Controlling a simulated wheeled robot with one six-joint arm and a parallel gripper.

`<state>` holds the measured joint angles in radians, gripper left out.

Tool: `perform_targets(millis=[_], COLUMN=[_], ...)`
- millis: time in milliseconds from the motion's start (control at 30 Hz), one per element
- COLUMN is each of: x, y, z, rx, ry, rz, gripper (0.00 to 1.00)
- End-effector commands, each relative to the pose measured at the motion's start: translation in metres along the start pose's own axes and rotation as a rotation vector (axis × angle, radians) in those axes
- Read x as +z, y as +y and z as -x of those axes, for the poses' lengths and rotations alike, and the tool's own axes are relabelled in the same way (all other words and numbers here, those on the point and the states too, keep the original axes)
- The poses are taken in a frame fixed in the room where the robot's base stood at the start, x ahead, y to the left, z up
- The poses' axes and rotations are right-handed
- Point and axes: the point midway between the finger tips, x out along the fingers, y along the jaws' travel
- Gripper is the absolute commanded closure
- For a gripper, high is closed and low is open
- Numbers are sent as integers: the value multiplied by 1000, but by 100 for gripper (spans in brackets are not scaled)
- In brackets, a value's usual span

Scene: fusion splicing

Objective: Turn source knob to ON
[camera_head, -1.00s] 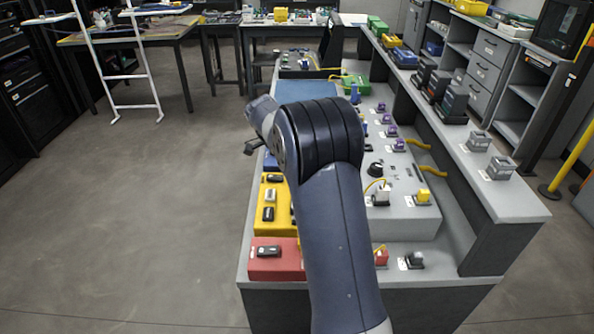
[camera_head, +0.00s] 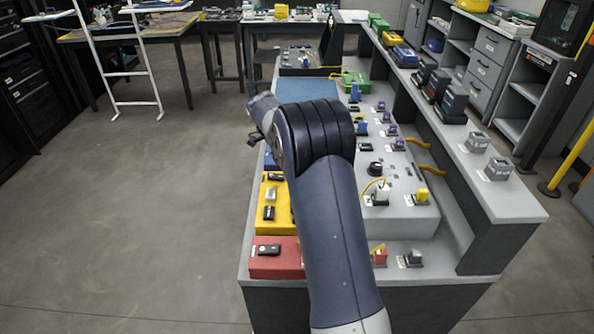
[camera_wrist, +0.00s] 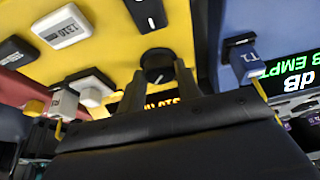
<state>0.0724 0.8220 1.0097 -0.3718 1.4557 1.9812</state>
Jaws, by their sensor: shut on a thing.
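The source knob (camera_wrist: 157,62) is a dark round knob with a pale mark, on the yellow source box (camera_wrist: 105,20) in the wrist view. My gripper (camera_wrist: 160,77) has one finger on each side of the knob and is shut on it. Glowing orange digits (camera_wrist: 162,101) show just below the knob, partly covered by my gripper. In the head view the yellow box (camera_head: 264,222) stands on the left part of the bench. My arm hides my gripper and the knob there.
White and black modules (camera_wrist: 63,27) sit left of the knob. A blue box with a T1 plug (camera_wrist: 244,58) and a green-lettered display (camera_wrist: 292,75) lie to the right. A red box (camera_head: 277,262) stands at the near bench corner. The floor left of the bench is clear.

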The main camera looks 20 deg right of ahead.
Motion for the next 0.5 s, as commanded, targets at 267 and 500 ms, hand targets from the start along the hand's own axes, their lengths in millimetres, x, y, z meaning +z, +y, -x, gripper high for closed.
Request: perform_targets(millis=[267, 500], x=[0, 0], y=[0, 0], z=[0, 0], rx=[-1, -1], ry=[-1, 0], rz=[0, 1], gripper=[50, 46])
